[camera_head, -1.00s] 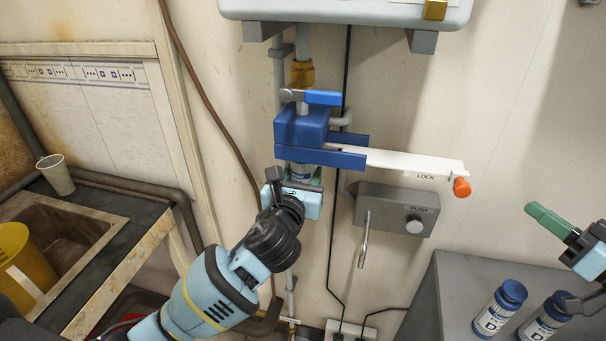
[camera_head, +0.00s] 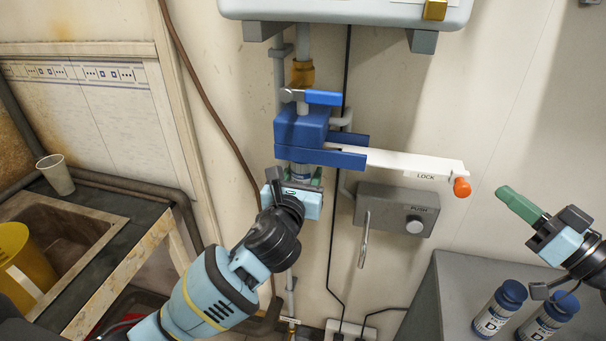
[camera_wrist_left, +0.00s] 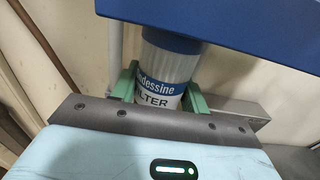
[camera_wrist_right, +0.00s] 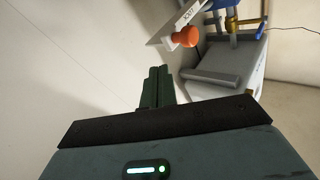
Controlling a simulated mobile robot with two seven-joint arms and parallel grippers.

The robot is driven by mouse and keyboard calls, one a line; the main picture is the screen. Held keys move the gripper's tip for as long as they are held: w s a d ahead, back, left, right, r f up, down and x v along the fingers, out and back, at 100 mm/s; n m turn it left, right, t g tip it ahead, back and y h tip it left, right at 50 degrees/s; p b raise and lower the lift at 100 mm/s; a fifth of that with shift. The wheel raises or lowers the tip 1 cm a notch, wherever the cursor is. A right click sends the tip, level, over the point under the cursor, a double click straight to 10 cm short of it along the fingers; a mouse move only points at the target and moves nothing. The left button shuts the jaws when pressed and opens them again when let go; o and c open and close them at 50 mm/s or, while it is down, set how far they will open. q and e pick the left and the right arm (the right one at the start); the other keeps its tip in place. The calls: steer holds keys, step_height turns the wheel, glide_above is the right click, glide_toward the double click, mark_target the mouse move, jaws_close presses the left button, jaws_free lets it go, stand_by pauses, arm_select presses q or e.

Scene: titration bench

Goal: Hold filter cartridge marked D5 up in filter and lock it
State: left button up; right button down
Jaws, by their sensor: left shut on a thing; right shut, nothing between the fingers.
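A blue filter housing (camera_head: 302,128) hangs on the wall pipe, with a white lever marked LOCK (camera_head: 410,164) sticking out to the right and ending in an orange knob (camera_head: 461,187). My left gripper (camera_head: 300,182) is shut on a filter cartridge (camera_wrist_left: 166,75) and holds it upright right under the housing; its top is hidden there. The label shows "FILTER", but its D mark is not visible. My right gripper (camera_head: 519,205) is shut and empty, to the right of the orange knob and apart from it. The knob also shows in the right wrist view (camera_wrist_right: 186,37).
Two other cartridges, one (camera_head: 498,308) beside another (camera_head: 547,318), stand on the grey cabinet (camera_head: 450,290) at lower right. A grey PUSH box (camera_head: 385,208) is on the wall below the lever. A sink counter with a cup (camera_head: 56,174) is at left.

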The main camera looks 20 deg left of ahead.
mark_target(456, 190)
steer(key=shift+a, duration=1.25)
stand_by(1.2)
steer(key=shift+a, duration=0.45)
steer(key=shift+a, duration=2.85)
steer(key=d, duration=0.7)
